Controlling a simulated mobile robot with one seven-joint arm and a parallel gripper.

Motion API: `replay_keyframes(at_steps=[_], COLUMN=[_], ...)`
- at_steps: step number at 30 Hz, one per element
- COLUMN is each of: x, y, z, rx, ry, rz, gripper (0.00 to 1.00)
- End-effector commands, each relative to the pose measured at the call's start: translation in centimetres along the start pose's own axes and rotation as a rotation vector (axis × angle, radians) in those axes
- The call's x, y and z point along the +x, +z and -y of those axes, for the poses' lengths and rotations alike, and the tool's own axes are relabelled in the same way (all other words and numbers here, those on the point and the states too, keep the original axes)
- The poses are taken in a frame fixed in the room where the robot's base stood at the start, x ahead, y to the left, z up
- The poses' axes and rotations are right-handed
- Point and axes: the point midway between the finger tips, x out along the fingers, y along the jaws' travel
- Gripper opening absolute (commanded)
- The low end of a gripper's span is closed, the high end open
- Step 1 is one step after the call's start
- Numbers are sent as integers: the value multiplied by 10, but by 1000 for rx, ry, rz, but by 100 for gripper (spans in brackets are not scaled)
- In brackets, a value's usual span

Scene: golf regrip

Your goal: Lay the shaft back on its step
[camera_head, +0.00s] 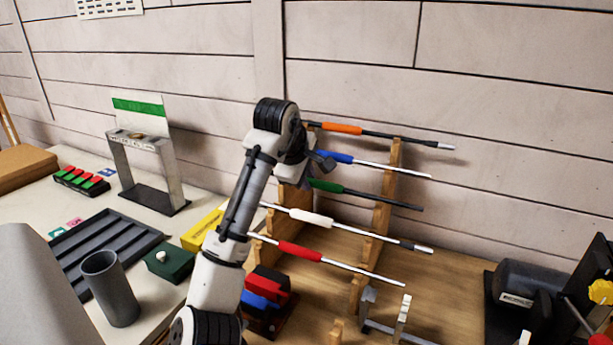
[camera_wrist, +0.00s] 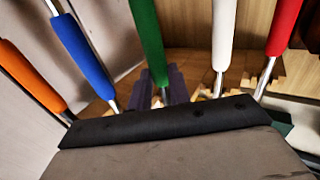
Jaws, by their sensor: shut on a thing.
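A wooden stepped rack (camera_head: 382,215) holds several shafts, one above another. The shaft with the green grip (camera_head: 327,187) has a dark tube and lies roughly level with the others, between the blue and white ones. My gripper (camera_head: 303,170) is at its left end. In the wrist view my gripper's fingers (camera_wrist: 161,88) are shut around the green-gripped shaft (camera_wrist: 147,40). The arm hides that end in the head view. I cannot tell whether the shaft touches its step.
Close neighbours are the blue-gripped shaft (camera_head: 337,157), orange-gripped shaft (camera_head: 342,128), white-gripped shaft (camera_head: 311,218) and red-gripped shaft (camera_head: 300,251). A dark machine (camera_head: 540,287) stands right.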

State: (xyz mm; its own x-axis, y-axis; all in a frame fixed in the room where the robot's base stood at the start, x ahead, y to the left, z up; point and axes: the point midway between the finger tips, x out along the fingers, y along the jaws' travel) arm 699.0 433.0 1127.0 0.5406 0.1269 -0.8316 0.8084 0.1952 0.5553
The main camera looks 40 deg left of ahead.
Motion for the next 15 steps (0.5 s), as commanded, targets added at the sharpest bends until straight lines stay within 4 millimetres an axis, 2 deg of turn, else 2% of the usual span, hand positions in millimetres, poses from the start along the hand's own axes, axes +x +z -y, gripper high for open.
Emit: replay_keyframes(at_steps=[2,3,8,15], x=[0,0,0,0], y=[0,0,0,0], z=[0,0,0,0], rx=[0,0,0,0], ry=[1,1,1,0], rz=[0,0,-1,-1], gripper=[0,24,44,44])
